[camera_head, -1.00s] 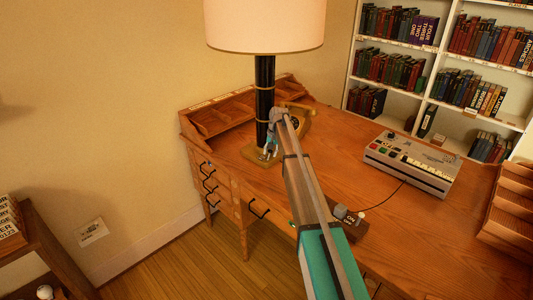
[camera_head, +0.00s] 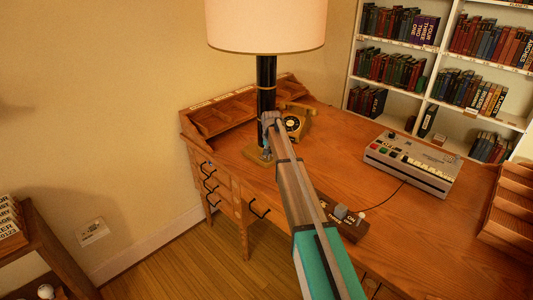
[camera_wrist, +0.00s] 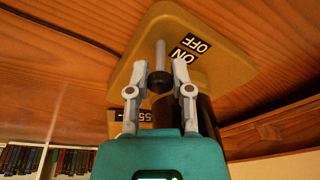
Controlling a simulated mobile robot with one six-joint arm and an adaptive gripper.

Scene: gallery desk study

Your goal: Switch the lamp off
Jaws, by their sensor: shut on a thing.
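The lamp has a pale, bright shade (camera_head: 267,28), a black post (camera_head: 266,75) and a tan base (camera_head: 250,152) on the desk. In the wrist view the base (camera_wrist: 215,75) bears a label reading ON and OFF. A switch lever (camera_wrist: 160,52) with a black knob (camera_wrist: 159,84) stands out from the base beside the label. My gripper (camera_wrist: 164,68) has one finger on each side of the lever and is shut on it. In the head view my gripper (camera_head: 267,150) is low by the lamp post, partly hidden by my arm.
A grey machine (camera_head: 412,163) and a small control box (camera_head: 342,222) are farther right on the desk (camera_head: 340,165). A wooden pigeonhole rack (camera_head: 215,115) is behind the lamp. The desk's middle is clear.

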